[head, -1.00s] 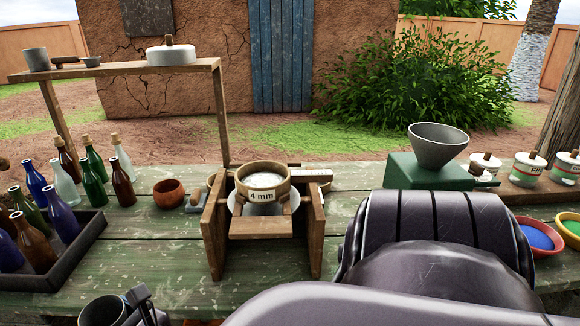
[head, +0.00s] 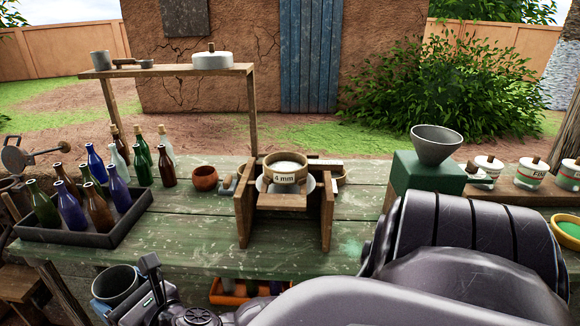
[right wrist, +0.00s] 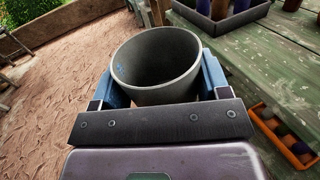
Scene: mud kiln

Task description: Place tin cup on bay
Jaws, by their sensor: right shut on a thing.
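A grey tin cup (head: 117,280) is at the lower left of the head view, in front of the table's near edge. My right gripper (head: 124,288) is shut on it, with its blue fingers on either side of the cup. In the right wrist view the cup (right wrist: 156,62) stands between the fingers of the gripper (right wrist: 160,84), its open mouth showing and its inside empty. No surface is seen touching the cup; its base is hidden. I cannot tell which place is the bay. My left gripper is not in view.
The green table (head: 190,226) holds a dark tray (head: 118,232) of bottles, a clay bowl (head: 204,178) and a wooden stand (head: 243,215) with a sieve. A raised shelf (head: 165,71) carries a grey cup (head: 99,59) and a lidded pot. An orange crate (head: 232,298) sits below the table edge.

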